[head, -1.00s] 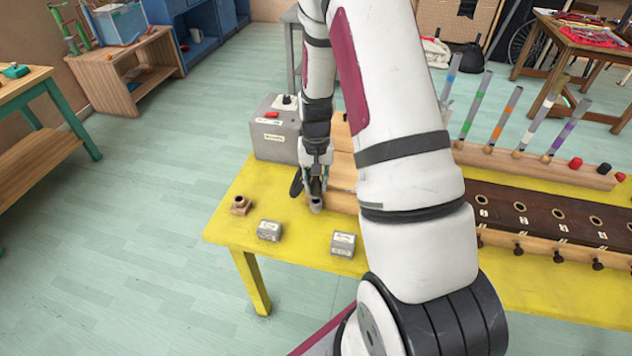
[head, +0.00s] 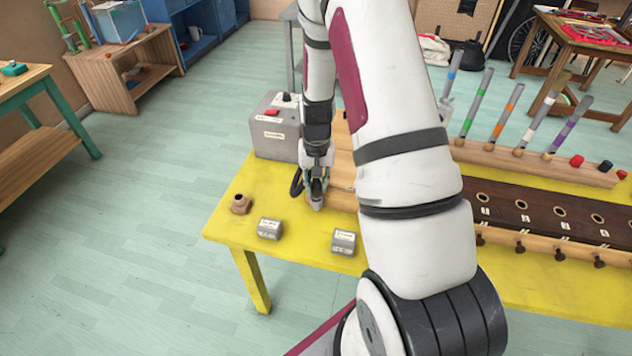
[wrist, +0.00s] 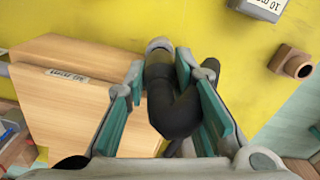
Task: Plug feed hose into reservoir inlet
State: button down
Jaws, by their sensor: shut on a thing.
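My gripper (head: 317,192) is low over the left part of the yellow table, beside the end of a pale wooden box (head: 344,170). In the wrist view, my gripper (wrist: 160,75) has its teal-lined jaws shut on the black feed hose (wrist: 172,112). The hose's grey round tip (wrist: 159,44) points forward past the fingertips. The wooden box (wrist: 90,105) lies just left of the jaws and bears an upside-down label (wrist: 67,77). I cannot make out the reservoir inlet or any contact between it and the tip.
A small brown wooden socket (head: 240,204) stands near the table's left edge. Two grey labelled blocks (head: 270,229) (head: 344,242) sit at the front. A grey box with a red button (head: 275,128) stands behind my gripper. Bare yellow tabletop (head: 300,218) lies between.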

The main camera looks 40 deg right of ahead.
jog(key=shift+f+b, duration=0.3)
jog(key=shift+f, duration=0.6)
jog(key=c, duration=1.3)
grip_release()
notch_tip(320, 180, up, 12)
notch_tip(320, 180, up, 9)
jog(key=n+t, duration=0.1)
jog(key=n, duration=0.1)
send_over(316, 181)
jog(key=s+a, duration=0.1)
jog(key=a, duration=0.4)
jog(key=s+a+r+n+t, duration=0.3)
jog(key=s+a+r, duration=0.6)
jog(key=r, duration=0.4)
jog(key=s+a+r, duration=0.1)
jog(key=s, duration=0.2)
jog(key=s+a+r+n+t, duration=0.1)
jog(key=s, duration=0.1)
jog(key=s+a+n, duration=0.1)
jog(key=s+a, duration=0.1)
jog(key=s, duration=0.1)
jog(key=shift+s+r, duration=0.35)
jog(key=shift+r, duration=0.05)
